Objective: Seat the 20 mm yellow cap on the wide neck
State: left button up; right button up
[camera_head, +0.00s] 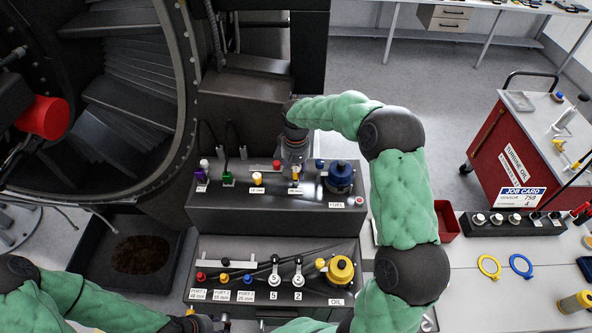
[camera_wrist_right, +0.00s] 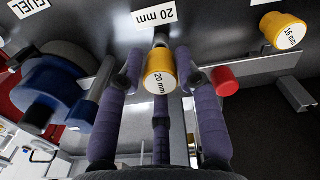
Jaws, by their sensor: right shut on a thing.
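The yellow cap marked 20 mm (camera_wrist_right: 159,80) sits between the fingertips of my right gripper (camera_wrist_right: 163,70) in the wrist view. The gripper is shut on it. In the head view the right gripper (camera_head: 295,158) reaches down over the upper dark panel, with the cap (camera_head: 295,173) just below it, above the label 20 mm (camera_head: 296,190). A grey stub shows behind the cap; I cannot tell whether the cap touches it or whether it is the wide neck. A second yellow cap, marked 16 mm (camera_wrist_right: 283,31), is apart from the gripper (camera_head: 257,179). My left gripper (camera_head: 200,322) is at the bottom edge, partly cut off.
A large blue fuel cap (camera_head: 341,177) and a red knob (camera_wrist_right: 226,78) flank the right gripper closely. The lower panel (camera_head: 235,245) carries coloured ports, numbered keys and a yellow oil cap (camera_head: 340,270). A red cart (camera_head: 512,150) stands at right.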

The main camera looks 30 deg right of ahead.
aim_at(296, 169)
jog(key=shift+f+b, duration=0.5)
jog(key=shift+f, duration=0.2)
jog(key=o, duration=0.8)
notch_tip(296, 169, up, 12)
jog(key=shift+w+f, duration=0.1)
dwell(0.8)
